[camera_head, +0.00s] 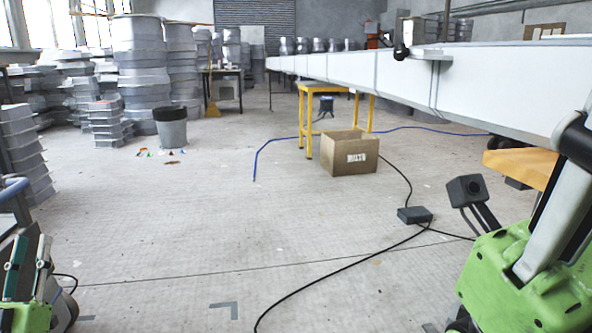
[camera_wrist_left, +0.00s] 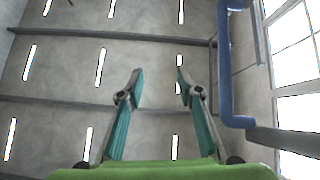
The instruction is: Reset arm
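My left gripper (camera_head: 30,245) is at the lower left of the head view, pointing up. In the left wrist view my left gripper (camera_wrist_left: 159,78) has its two teal-padded fingers apart with nothing between them. Behind the fingers is a grey ceiling with beams and bright strip lights. At the right edge of the head view are a green housing and grey links of my right arm, close to the camera. The right fingers do not show clearly.
A long white mould (camera_head: 440,75) runs along the right. An open cardboard box (camera_head: 349,157) stands by a yellow trestle (camera_head: 308,122). A grey bin (camera_head: 171,130) and stacked moulds (camera_head: 140,65) stand at the left. Cables cross the floor; the middle floor is mostly clear.

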